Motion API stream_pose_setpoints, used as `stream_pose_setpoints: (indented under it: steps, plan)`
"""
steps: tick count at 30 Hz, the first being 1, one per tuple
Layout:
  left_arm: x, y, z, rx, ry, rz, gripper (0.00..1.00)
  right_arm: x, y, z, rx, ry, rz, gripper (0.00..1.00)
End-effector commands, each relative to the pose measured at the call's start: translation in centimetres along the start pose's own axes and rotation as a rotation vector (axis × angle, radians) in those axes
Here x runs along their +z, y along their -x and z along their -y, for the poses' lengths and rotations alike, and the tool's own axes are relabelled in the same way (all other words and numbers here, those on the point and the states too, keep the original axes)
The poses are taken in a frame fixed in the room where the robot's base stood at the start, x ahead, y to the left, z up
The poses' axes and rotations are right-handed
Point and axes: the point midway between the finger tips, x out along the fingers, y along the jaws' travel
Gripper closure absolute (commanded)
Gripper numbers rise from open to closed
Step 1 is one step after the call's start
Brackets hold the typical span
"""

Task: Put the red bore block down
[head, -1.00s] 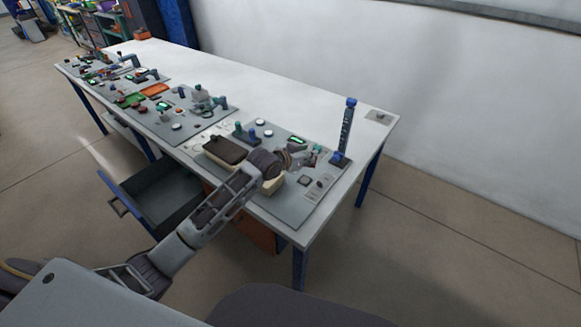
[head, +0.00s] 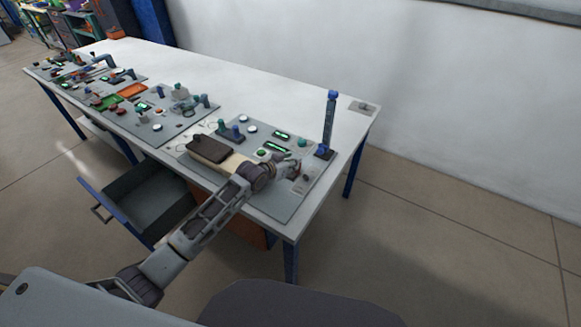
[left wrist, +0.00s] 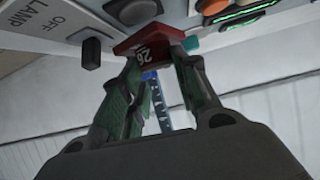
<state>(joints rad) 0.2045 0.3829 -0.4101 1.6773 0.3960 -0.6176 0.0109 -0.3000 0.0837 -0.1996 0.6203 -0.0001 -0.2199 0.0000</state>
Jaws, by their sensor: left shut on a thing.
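The red bore block (left wrist: 150,42) shows in the left wrist view as a red piece with a white "26" on it. It sits between the fingertips of my left gripper (left wrist: 158,62), which is shut on it. The block is close to the control panel, but I cannot tell whether it touches it. In the head view my left gripper (head: 297,172) is over the right part of the nearest grey panel (head: 280,205), and the block is too small to make out clearly. My right gripper is not in view.
A blue-topped post (head: 329,120) stands just beyond the gripper. A brown-topped box (head: 210,149) lies left of the wrist. Green displays (head: 282,135), knobs and buttons crowd the panel. The white tabletop (head: 250,95) behind is clear. A drawer (head: 150,195) is open below.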

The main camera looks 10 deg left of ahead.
Motion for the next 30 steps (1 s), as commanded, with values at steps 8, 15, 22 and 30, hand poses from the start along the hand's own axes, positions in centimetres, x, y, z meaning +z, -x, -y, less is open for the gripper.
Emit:
stream_pose_setpoints:
  steps: [8,15,22,30]
  plan:
    - [2.1,-1.1,-0.1,0.0,-0.001,-0.002,1.0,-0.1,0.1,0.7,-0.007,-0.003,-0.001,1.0]
    - [2.2,-1.2,-0.1,0.0,-0.001,-0.003,1.0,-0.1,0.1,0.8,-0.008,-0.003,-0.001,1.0]
    - [2.6,-1.3,-0.1,0.0,0.0,0.0,0.68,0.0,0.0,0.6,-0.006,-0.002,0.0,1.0]
    - [2.6,-1.3,-0.1,0.0,-0.001,0.0,0.48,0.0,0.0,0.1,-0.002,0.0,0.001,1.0]
